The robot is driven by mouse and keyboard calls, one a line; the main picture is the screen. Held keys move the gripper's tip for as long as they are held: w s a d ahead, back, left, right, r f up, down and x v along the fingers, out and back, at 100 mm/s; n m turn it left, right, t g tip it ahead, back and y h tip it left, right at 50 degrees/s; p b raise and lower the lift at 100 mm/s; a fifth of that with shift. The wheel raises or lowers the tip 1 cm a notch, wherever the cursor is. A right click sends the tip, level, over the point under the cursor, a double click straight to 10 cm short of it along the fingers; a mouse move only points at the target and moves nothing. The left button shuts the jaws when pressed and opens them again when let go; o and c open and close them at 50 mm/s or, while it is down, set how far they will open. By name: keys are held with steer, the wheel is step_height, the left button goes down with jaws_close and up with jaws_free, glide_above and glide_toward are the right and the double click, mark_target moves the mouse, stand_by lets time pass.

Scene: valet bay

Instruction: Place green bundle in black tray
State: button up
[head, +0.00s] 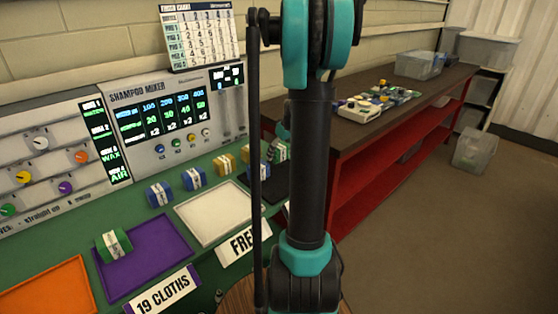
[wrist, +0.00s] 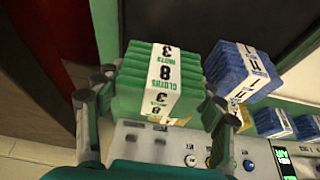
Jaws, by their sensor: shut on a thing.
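My gripper (wrist: 152,108) is shut on a green bundle (wrist: 128,85) with a white paper band, its fingers on both sides of it in the wrist view. In the head view this green bundle (head: 283,152) shows only in part, as my arm covers much of it and of the gripper. The black tray (head: 274,191) lies on the green counter behind my arm, partly hidden. In the wrist view a dark surface that looks like the tray (wrist: 190,22) lies beyond the bundle. I cannot tell the height of the bundle above it.
A blue bundle (wrist: 240,75) sits close to the held one, at the black tray. Other blue bundles (head: 195,179) and yellow bundles (head: 224,164) line the counter near the mixer panel (head: 165,120). Another green bundle (head: 113,245) sits at the purple tray (head: 150,262). The white tray (head: 212,212) is empty.

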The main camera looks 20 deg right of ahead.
mark_target(279, 159)
steer(key=shift+f, duration=1.95)
steer(key=o, duration=0.9)
steer(key=shift+f, duration=0.1)
steer(key=shift+o, duration=0.2)
steer(key=v, duration=1.2)
